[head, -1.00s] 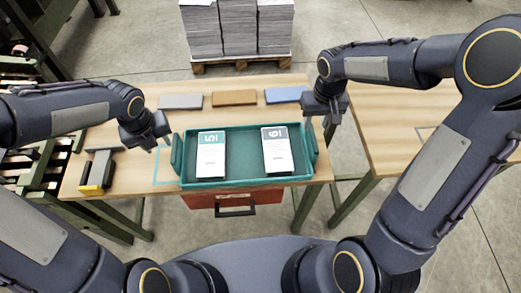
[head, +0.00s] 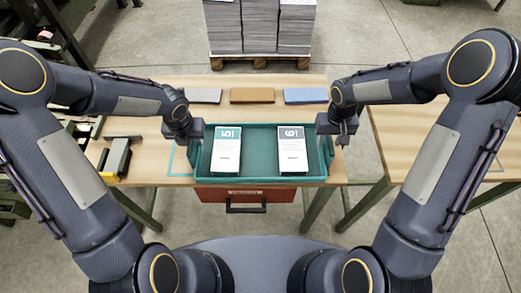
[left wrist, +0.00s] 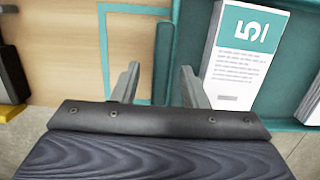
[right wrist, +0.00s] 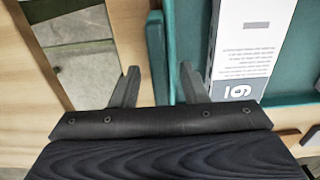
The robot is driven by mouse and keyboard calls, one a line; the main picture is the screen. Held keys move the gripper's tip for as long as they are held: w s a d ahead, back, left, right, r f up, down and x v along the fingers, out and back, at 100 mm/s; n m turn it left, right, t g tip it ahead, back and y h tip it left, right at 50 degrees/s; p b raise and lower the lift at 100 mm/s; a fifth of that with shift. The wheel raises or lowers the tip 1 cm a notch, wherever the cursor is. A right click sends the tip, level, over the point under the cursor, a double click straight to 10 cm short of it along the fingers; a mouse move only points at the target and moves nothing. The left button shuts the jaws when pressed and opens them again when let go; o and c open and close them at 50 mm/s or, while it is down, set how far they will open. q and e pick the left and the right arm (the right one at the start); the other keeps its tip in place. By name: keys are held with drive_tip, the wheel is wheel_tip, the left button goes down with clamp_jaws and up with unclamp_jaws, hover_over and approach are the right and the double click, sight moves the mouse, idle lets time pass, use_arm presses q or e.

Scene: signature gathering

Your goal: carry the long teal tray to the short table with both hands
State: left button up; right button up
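The long teal tray (head: 262,181) lies on the wooden table (head: 120,167). Two booklets lie in it, one teal-topped marked 51 (head: 226,150) and one grey-topped marked 61 (head: 292,149). My left gripper (left wrist: 158,78) is open, its fingers apart on either side of the tray's left end handle (left wrist: 163,55). My right gripper (right wrist: 158,78) is open likewise around the right end handle (right wrist: 156,50). Gaps show between fingers and handles. A second wooden table (head: 420,130) stands at the right; I cannot tell whether it is the short one.
Grey (head: 203,95), brown (head: 252,95) and blue (head: 305,95) blocks lie behind the tray. A black-and-yellow tool (head: 115,158) lies left of it. A red drawer (head: 225,195) hangs under the table's front edge. Paper stacks (head: 260,27) stand behind. A gap separates the tables.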

use_arm(q)
drive_tip(key=shift+w+f, duration=0.2)
drive_tip(key=shift+f, duration=0.7)
use_arm(e)
drive_tip(key=shift+f, duration=1)
use_arm(q)
clamp_jaws()
use_arm(e)
clamp_jaws()
drive_tip(key=shift+r, duration=0.1)
